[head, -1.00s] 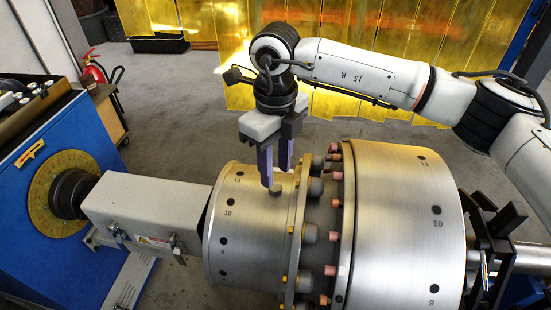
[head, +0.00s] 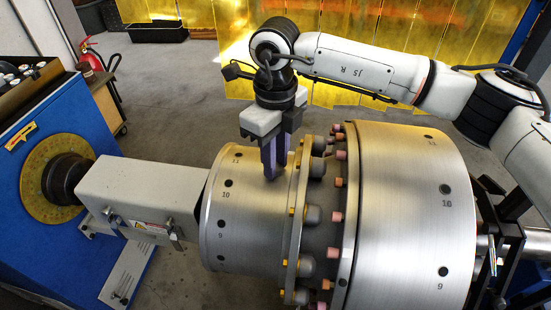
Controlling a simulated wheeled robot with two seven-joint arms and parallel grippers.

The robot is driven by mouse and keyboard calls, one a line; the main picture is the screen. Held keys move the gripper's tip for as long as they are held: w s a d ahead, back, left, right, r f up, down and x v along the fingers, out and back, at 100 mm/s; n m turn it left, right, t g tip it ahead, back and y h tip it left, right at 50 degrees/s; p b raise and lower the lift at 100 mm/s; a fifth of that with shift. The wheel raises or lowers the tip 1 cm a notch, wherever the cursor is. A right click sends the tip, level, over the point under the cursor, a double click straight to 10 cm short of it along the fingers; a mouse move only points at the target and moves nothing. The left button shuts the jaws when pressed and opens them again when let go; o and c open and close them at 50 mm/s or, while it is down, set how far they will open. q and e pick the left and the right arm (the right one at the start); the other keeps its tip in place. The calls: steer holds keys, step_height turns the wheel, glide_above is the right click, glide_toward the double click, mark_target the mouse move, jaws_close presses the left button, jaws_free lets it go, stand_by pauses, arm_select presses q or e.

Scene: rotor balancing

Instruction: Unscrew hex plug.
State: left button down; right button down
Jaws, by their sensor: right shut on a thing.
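The rotor lies across the middle, with a smaller silver drum (head: 255,225) on the left and a larger drum (head: 400,220) on the right. Dark numbered holes show along both drums. My right gripper (head: 271,177) points down at the top of the smaller drum, close to its flange. Its purple-grey fingers are close together, shut on the hex plug at the drum surface. The plug itself is hidden by the fingertips. My left gripper is out of view.
Flange bolts with yellow and pink heads (head: 312,213) stand just right of the fingers. A grey drive housing (head: 130,195) and blue machine (head: 60,235) are at left. Yellow curtains (head: 400,40) hang behind. A fire extinguisher (head: 90,55) stands back left. Floor behind the rotor is clear.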

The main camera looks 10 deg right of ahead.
steer(key=n+b, duration=0.1)
steer(key=n, duration=0.3)
steer(key=shift+f+n+b, duration=0.1)
steer(key=shift+n+b, duration=0.2)
steer(key=shift+b, duration=0.05)
steer(key=n+b, duration=0.1)
steer(key=n, duration=0.3)
steer(key=shift+n, duration=0.3)
steer(key=n+b, duration=0.1)
steer(key=n, duration=0.7)
steer(key=shift+n, duration=0.4)
